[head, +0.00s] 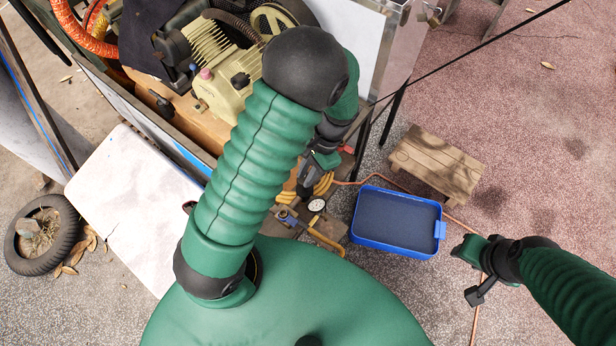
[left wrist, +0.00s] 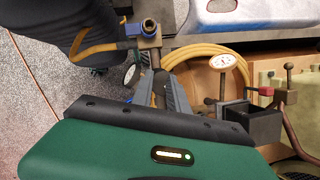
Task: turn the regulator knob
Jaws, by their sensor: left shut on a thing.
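My left gripper (head: 305,184) reaches down beside the cart, with the arm covering part of it. In the left wrist view, its two grey fingers (left wrist: 163,88) are shut on the dark regulator knob (left wrist: 160,86), which the fingers mostly hide. The brass-coloured regulator fitting (left wrist: 149,41) is just beyond the fingertips, and it also shows in the head view (head: 286,217). A round white gauge (head: 316,205) is right beside it, and also shows in the left wrist view (left wrist: 131,75). My right gripper (head: 468,270) is at the right, away from the cart; its jaw opening is unclear.
The compressor (head: 226,84) sits on the cart above. A coiled yellow hose (left wrist: 213,50) lies close to the left fingers. A blue tray (head: 396,251) and a wooden stool (head: 437,165) stand to the right. A tire (head: 41,264) lies at the left.

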